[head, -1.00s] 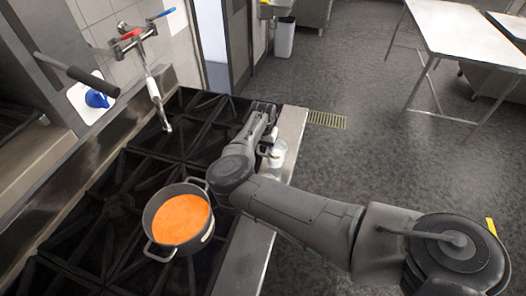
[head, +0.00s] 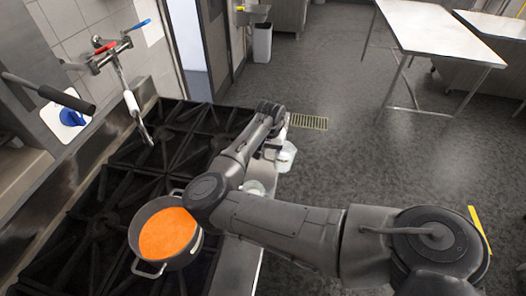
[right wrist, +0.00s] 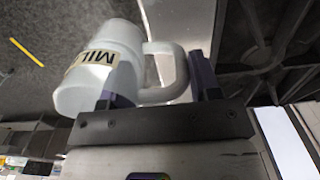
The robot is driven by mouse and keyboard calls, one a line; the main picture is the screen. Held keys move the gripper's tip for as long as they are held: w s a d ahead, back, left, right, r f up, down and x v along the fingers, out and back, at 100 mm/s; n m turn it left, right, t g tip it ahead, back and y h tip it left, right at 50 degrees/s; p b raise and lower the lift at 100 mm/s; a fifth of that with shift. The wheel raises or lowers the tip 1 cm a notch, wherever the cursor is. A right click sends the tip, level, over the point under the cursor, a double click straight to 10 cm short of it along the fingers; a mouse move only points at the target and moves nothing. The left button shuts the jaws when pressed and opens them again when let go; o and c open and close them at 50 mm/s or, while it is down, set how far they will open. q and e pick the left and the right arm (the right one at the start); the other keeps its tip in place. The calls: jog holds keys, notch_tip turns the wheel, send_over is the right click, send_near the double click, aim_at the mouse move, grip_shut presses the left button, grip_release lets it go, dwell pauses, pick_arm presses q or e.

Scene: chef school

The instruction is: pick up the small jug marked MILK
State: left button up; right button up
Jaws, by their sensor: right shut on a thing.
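The small white jug marked MILK shows in the right wrist view (right wrist: 105,70), lying sideways in that picture, with the letters "MIL" visible on its label. My right gripper (right wrist: 160,88) is shut on its handle (right wrist: 172,72), one dark finger on each side. In the head view the jug (head: 287,157) is at the end of my right arm, by the right edge of the stove, against the grey floor. My right gripper (head: 270,143) is partly hidden by its own wrist there. My left gripper is not in view.
A pot of orange soup (head: 168,238) stands on the black stove grates (head: 120,205), left of my right forearm. A clear glass-like item (head: 253,187) sits on the steel edge under my arm, partly hidden. A tap (head: 108,50) is on the wall.

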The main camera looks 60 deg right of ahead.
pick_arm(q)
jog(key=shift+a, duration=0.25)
pick_arm(e)
jog(key=shift+s+r, duration=0.35)
jog(key=shift+s, duration=0.2)
jog(key=shift+s+r, duration=0.35)
jog(key=shift+s, duration=0.35)
jog(key=shift+r, duration=0.1)
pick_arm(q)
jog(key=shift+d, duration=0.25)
